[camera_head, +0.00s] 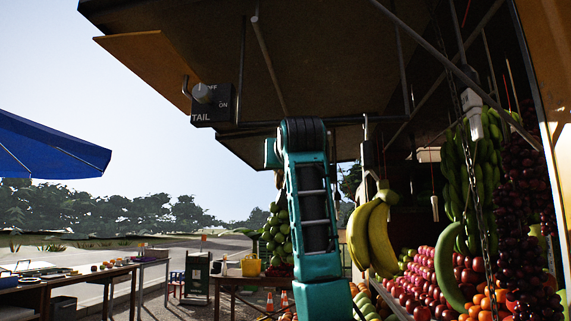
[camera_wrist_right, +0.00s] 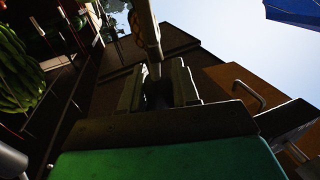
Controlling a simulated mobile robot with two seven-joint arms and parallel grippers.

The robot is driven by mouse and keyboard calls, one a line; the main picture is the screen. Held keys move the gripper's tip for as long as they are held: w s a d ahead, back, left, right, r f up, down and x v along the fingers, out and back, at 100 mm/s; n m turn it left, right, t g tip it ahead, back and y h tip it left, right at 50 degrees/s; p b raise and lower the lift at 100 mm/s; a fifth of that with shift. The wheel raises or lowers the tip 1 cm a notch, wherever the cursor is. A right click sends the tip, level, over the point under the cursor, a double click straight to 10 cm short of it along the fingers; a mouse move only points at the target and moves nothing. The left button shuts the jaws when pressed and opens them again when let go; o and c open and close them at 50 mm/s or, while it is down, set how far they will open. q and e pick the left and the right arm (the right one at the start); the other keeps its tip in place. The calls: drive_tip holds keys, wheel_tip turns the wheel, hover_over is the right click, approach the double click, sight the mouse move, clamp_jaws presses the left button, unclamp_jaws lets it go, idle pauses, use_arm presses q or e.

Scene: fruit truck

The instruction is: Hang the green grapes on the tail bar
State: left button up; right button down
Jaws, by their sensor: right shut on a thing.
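My right arm rises through the middle of the head view and hides its gripper. In the right wrist view the right gripper (camera_wrist_right: 158,92) is shut on a tan stem (camera_wrist_right: 146,32), which runs out past the top edge. A bunch of large green fruit, seemingly the green grapes (camera_head: 277,238), shows beside my arm in the head view. It hangs below a brown stem, partly hidden by the arm. The tail bar (camera_head: 345,121) runs level under the truck's raised panel, just behind the top of my arm. My left gripper is not in view.
A switch box marked TAIL (camera_head: 210,104) hangs left of my arm. Yellow bananas (camera_head: 372,238) hang close at the right, with a dark hook block (camera_head: 369,155) above. Dark red grapes (camera_head: 521,190) and chains crowd the far right. Open air lies left, above the tables.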

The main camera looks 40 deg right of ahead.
drive_tip(key=shift+r, duration=0.1)
drive_tip(key=c, duration=0.9)
unclamp_jaws()
drive_tip(key=shift+o, duration=0.7)
